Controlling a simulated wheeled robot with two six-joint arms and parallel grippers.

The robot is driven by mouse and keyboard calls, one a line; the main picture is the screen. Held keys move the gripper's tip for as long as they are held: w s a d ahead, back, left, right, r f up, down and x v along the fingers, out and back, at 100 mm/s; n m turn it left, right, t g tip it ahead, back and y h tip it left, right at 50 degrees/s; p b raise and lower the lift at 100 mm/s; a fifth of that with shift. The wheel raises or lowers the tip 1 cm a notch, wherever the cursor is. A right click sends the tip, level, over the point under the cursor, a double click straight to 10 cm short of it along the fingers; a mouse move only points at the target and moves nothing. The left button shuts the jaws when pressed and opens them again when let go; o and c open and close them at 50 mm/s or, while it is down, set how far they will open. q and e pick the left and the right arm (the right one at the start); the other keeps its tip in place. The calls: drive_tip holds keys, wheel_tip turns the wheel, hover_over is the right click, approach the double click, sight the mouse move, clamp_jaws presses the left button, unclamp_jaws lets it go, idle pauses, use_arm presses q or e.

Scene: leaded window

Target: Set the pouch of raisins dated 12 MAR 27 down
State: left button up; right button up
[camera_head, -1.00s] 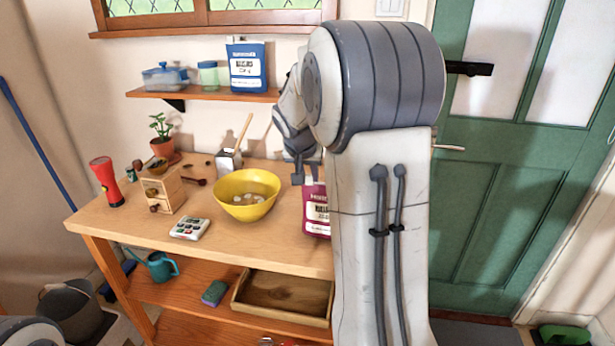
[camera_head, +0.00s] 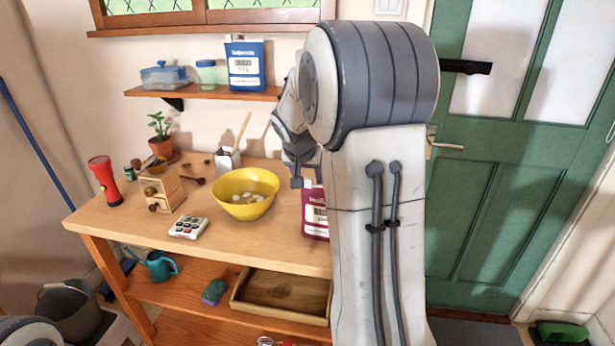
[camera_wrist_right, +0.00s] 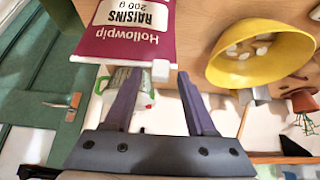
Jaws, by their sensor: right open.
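The maroon pouch of raisins (camera_head: 314,222) stands upright on the right part of the wooden tabletop in the head view, partly hidden by my right arm. In the right wrist view the pouch (camera_wrist_right: 128,30) appears upside down, with "Hollowpip RAISINS 200 g" on its label; no date is readable. My right gripper (camera_wrist_right: 160,75) is open, its two fingers spread just beyond the pouch's pale top edge, with nothing held between them. In the head view the right gripper (camera_head: 298,182) is by the pouch's top, mostly behind my arm. My left gripper is out of view.
A yellow bowl (camera_head: 246,208) stands left of the pouch. A calculator (camera_head: 188,227), small wooden drawer box (camera_head: 163,192), red flashlight (camera_head: 104,181) and potted plant (camera_head: 162,135) stand farther left. A wall shelf (camera_head: 205,93) with a blue pouch (camera_head: 245,66) is above.

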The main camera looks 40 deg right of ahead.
drive_tip(key=b+v, duration=0.2)
drive_tip(key=v, duration=1)
drive_tip(key=s+a+f+n+y, duration=0.2)
drive_tip(key=a+f+n, duration=0.2)
drive_tip(key=a, duration=0.6)
drive_tip(key=s+a+f+n+y, duration=0.2)
drive_tip(key=a+f+n, duration=0.15)
drive_tip(key=a, duration=0.65)
drive_tip(key=s+a+f+n+g, duration=0.1)
drive_tip(key=s+a+f+n, duration=0.2)
drive_tip(key=s, duration=0.3)
drive_tip(key=s+a+f+n+g+y, duration=0.1)
drive_tip(key=s+a+f+n, duration=0.2)
drive_tip(key=s+a, duration=0.2)
drive_tip(key=s+a+f+n+g+y, duration=0.1)
drive_tip(key=s+a+f+n+g, duration=0.1)
drive_tip(key=s+a, duration=0.3)
drive_tip(key=s+f+n, duration=0.1)
drive_tip(key=s, duration=0.2)
drive_tip(key=shift+s+f+n, duration=0.25)
drive_tip(key=shift+s+n, duration=0.1)
